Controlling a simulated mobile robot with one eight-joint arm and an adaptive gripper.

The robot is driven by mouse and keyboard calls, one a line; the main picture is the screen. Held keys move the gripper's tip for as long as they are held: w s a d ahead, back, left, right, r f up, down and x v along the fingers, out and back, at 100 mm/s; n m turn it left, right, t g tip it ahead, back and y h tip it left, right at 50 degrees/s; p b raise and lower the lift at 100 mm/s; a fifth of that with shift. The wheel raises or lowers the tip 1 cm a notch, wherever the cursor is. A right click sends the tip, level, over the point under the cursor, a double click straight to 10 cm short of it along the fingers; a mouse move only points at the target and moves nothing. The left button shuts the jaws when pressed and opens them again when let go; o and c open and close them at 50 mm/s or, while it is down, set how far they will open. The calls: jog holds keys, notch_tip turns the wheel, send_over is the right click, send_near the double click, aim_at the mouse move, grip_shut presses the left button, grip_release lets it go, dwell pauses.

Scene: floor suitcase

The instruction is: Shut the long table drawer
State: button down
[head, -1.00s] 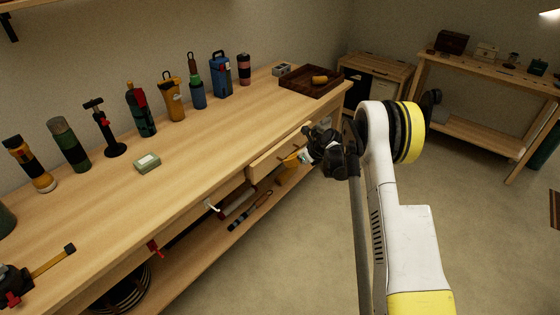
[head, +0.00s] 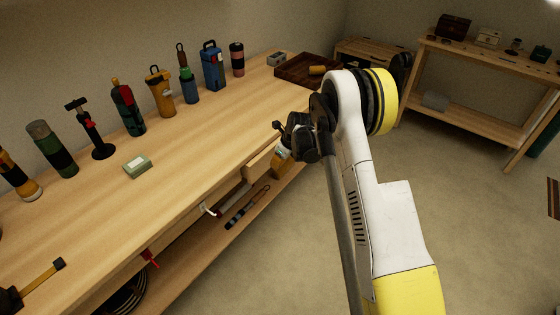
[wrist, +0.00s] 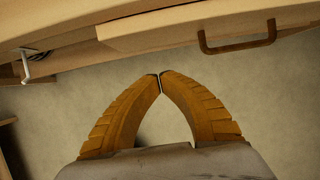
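The long table drawer (head: 259,163) is under the front edge of the long wooden table (head: 215,125) and stands out a little from it in the head view. The arm hides its right part. In the wrist view its wooden front (wrist: 190,28) runs across the top, with a brown bar handle (wrist: 237,44) at the right. My gripper (wrist: 160,82) has its two orange fingers together at the tips, with nothing between them. The tips are below the drawer front in the picture, left of the handle; I cannot tell whether they touch it. In the head view my gripper (head: 281,157) is beside the drawer.
A small metal hook (wrist: 30,68) hangs left of the drawer. Open floor (head: 440,165) lies to the right.

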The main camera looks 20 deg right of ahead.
aim_at(262, 158)
jog(key=shift+w+a+f+b, duration=0.35)
jog(key=shift+w+a, duration=0.15)
jog(key=shift+w, duration=0.15)
jog(key=shift+w+a+f+b, duration=0.35)
jog(key=shift+w+a, duration=0.1)
jog(key=shift+w, duration=0.25)
jog(key=shift+w+a+f+b, duration=0.35)
jog(key=shift+w+a, duration=0.15)
jog(key=shift+w, duration=0.15)
jog(key=shift+w+a, duration=0.9)
jog(key=shift+w, duration=0.3)
jog(key=shift+d, duration=0.1)
